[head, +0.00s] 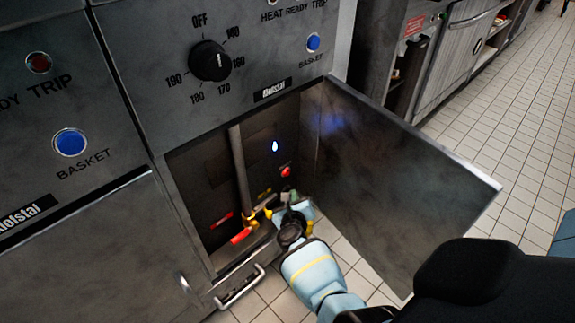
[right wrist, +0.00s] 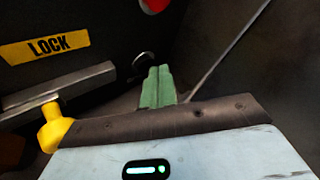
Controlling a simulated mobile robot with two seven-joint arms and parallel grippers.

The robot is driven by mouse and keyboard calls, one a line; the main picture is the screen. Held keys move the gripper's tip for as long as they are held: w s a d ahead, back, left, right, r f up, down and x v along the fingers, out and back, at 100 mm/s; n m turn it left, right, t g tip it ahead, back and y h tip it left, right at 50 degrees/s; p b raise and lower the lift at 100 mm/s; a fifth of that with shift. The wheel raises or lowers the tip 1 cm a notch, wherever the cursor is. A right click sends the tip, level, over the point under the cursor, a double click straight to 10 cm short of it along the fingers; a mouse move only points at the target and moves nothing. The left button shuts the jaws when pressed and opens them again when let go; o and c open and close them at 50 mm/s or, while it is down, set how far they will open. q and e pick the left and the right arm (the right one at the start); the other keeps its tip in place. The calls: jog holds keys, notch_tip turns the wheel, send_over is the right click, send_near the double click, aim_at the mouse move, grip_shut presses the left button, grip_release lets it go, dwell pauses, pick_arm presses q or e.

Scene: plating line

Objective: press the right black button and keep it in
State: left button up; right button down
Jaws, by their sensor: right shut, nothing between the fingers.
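The fryer's lower cabinet stands open, and my right arm reaches into it in the head view. My right gripper (head: 289,193) is near the back of the cabinet, below a red knob (head: 286,171). In the right wrist view its green fingers (right wrist: 158,75) are closed together with nothing between them. A round black button-like part with a pale rim (right wrist: 142,62) shows just beyond and left of the fingertips. I cannot tell whether they touch it or whether it is pressed in. I cannot make it out in the head view. My left gripper is not in view.
The open cabinet door (head: 400,170) stands to the right of my arm. Left of the gripper are a vertical pipe (head: 240,165) and a red-handled valve (head: 241,236). A yellow LOCK label (right wrist: 45,46) is on the back panel. Tiled floor (head: 505,140) lies beyond the door.

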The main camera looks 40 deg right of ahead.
jog(key=shift+s+a+f+p, duration=0.15)
jog(key=shift+s+p, duration=0.2)
jog(key=shift+s, duration=0.5)
jog(key=shift+s+a+f+p, duration=0.1)
jog(key=shift+s+p, duration=0.25)
jog(key=shift+s, duration=0.5)
jog(key=shift+s+a+f+p, duration=0.15)
jog(key=shift+s+p, duration=0.2)
jog(key=shift+s, duration=0.5)
jog(key=shift+d, duration=0.15)
jog(key=shift+r, duration=0.1)
